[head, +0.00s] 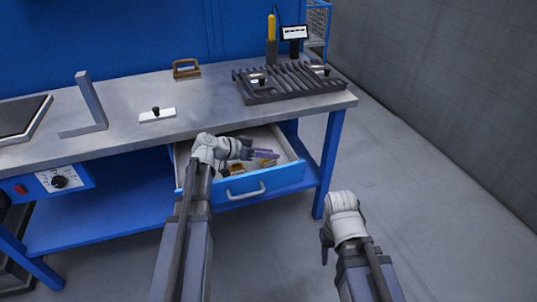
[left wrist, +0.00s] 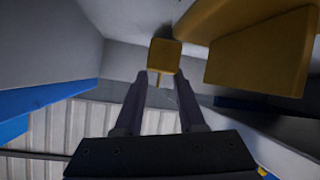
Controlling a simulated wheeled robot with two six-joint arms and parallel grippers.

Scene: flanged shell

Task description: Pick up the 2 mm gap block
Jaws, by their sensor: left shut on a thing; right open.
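The drawer (head: 292,171) under the bench is pulled open, with yellow blocks inside. My left gripper (head: 262,153) reaches down into it. In the left wrist view, the gripper (left wrist: 162,76) is shut on a small yellow block (left wrist: 165,54) held at its fingertips. A larger yellow block (left wrist: 258,55) lies just to the right of it. No size marking is readable, so I cannot tell from markings which one is the 2 mm gap block. My right gripper (head: 325,245) is open, away from the bench over the floor; its fingers are partly hidden by its wrist.
The drawer walls and blue front surround my left gripper closely. On the bench (head: 205,100) are a grey angle piece (head: 92,104), a white plate with a black knob (head: 157,115), a brown-handled item (head: 186,69) and a dark slotted rack (head: 290,82). The floor at right is clear.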

